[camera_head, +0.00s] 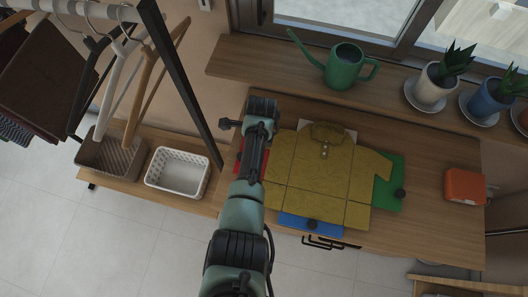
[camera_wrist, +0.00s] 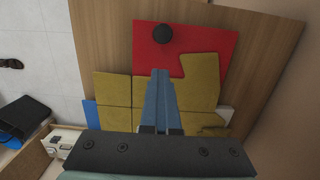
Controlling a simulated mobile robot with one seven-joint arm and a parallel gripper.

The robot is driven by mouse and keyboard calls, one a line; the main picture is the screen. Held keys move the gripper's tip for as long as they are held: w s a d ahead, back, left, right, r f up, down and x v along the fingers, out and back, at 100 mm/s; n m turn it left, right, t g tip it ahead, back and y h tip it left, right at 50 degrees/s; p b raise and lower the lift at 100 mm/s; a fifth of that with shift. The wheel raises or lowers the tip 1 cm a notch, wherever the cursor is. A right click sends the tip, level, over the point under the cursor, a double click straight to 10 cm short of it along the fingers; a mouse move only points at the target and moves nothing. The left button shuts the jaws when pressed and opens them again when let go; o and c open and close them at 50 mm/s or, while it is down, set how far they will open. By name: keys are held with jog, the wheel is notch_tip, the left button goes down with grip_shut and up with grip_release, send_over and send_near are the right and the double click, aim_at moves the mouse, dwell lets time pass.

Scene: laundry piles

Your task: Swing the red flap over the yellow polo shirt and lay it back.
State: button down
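The yellow polo shirt (camera_head: 315,165) lies spread face up on a folding board, collar toward the window. The red flap (camera_head: 238,168) is flat on the table at the shirt's left and mostly hidden by my arm in the head view. In the wrist view the red flap (camera_wrist: 205,45) shows with its round black knob (camera_wrist: 162,33), and part of the yellow shirt (camera_wrist: 118,88) lies over its inner side. My gripper (camera_wrist: 161,72) has its fingers together, empty, over the shirt's edge and short of the knob in the picture. Its fingertips are hidden in the head view.
The green flap (camera_head: 388,192) and blue flap (camera_head: 310,225), with black knobs, lie flat at the shirt's right and lower edge. A red-orange box (camera_head: 464,186) sits at the table's right. A watering can (camera_head: 344,68) and potted plants stand on the sill. Baskets (camera_head: 178,172) and a clothes rack are left.

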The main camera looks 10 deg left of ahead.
jog(key=shift+w+a+f+h+b, duration=0.1)
jog(key=shift+a+f+h+b, duration=0.2)
jog(key=shift+a+f+b, duration=0.4)
jog(key=shift+a+f, duration=0.15)
jog(key=f+b, duration=0.1)
jog(key=a+f+b, duration=0.1)
jog(key=f+b, duration=0.1)
jog(key=shift+a+h, duration=0.2)
jog(key=shift+h, duration=0.1)
jog(key=shift+a+f+b, duration=0.25)
jog(key=shift+a+b, duration=0.05)
jog(key=shift+b, duration=0.25)
